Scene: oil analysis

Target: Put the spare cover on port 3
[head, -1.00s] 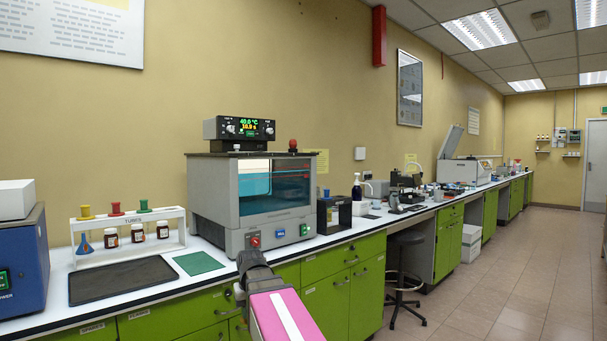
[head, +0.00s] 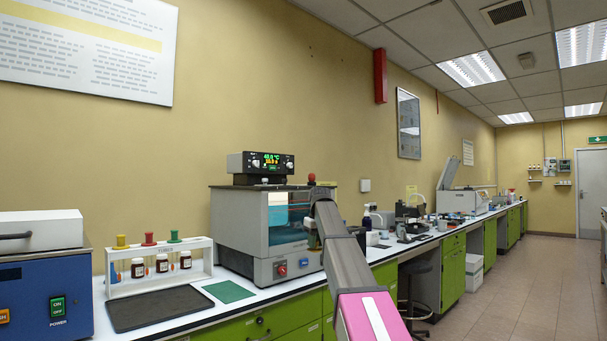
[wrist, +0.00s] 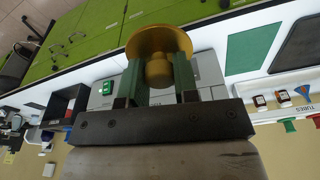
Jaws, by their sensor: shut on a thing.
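My gripper (wrist: 159,85) is shut on a brass-coloured round cover (wrist: 158,40) with a knob, seen in the wrist view. The two green-padded fingers hold the knob from both sides, and the wide disc lies beyond the fingertips. I cannot make out which place is port 3.
A control box (head: 262,163) with a lit display sits above the cabinet. A white rack (head: 205,262) with several bottles and coloured stoppers stands left of it, behind a dark tray (head: 160,309) and a green mat (head: 229,291). A blue unit (head: 45,290) is at far left.

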